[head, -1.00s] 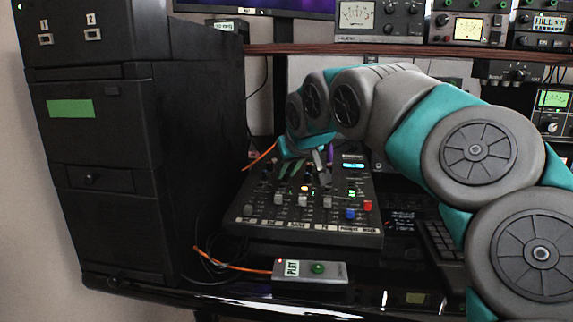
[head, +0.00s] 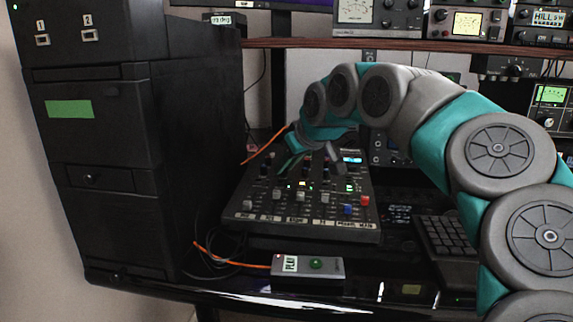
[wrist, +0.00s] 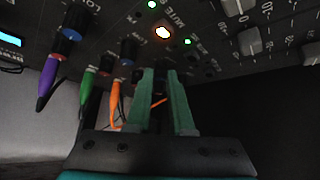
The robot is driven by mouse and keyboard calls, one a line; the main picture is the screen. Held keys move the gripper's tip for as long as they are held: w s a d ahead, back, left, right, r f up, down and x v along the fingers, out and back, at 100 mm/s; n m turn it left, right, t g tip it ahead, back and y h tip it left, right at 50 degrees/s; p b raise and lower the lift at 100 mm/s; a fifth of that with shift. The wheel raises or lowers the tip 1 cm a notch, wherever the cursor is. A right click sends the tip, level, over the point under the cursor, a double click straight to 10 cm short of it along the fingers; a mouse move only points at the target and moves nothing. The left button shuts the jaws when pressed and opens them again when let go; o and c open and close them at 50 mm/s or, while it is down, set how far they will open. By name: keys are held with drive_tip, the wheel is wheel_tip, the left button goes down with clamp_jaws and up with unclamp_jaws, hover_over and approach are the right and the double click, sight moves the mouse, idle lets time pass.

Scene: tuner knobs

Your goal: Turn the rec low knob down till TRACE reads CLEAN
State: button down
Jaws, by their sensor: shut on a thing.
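The mixer (head: 300,215) lies on the desk, its panel of knobs and faders facing up. My gripper (wrist: 159,72) has its two green fingers at the panel, shut on a small knob that is mostly hidden between the tips. I cannot read that knob's label. Beside it in the wrist view are blue-topped knobs, one (wrist: 74,20) near a "LOW" label and another (wrist: 128,47) to its right. The mixer's small lit display (head: 352,159) also shows in the wrist view (wrist: 10,38); I cannot read TRACE on it. In the head view my arm hides the upper knobs.
Purple (wrist: 47,84), green (wrist: 86,84) and orange (wrist: 114,98) pieces hang by the knobs left of my fingers. A grey box with a green button (head: 316,264) sits in front of the mixer. A black tower (head: 100,150) stands left, a keypad (head: 442,238) right.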

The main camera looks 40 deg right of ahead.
drive_tip(key=c, duration=0.8)
unclamp_jaws()
drive_tip(key=shift+r, duration=0.1)
drive_tip(key=shift+v, duration=3.85)
drive_tip(key=shift+s, duration=0.1)
